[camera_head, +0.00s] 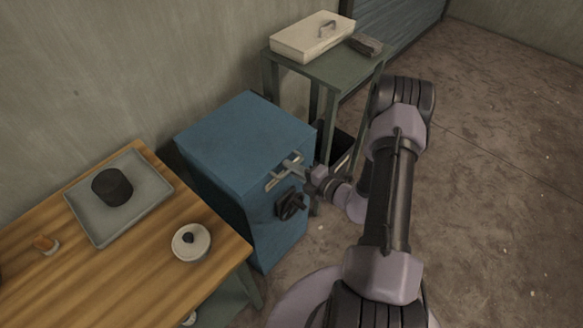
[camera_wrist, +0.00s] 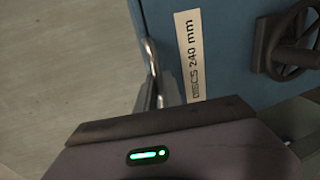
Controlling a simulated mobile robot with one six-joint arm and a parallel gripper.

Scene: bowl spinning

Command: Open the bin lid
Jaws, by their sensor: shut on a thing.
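A blue box-shaped bin (camera_head: 235,140) stands between two tables, and its flat top is level and closed. A pale metal bar handle (camera_head: 289,167) sits near the top of its right-hand face. My gripper (camera_head: 303,171) reaches this handle from the right and is shut on it. In the wrist view the shiny handle (camera_wrist: 152,62) runs up from between my fingers, beside the blue face. A label (camera_wrist: 190,55) reading "DISCS 240 mm" is on that face. The exact grip is partly hidden by my gripper body.
A black handwheel (camera_head: 291,205) sticks out of the bin's face below the handle. A green table (camera_head: 335,68) behind bears a cream box (camera_head: 300,43). Floor at right is clear.

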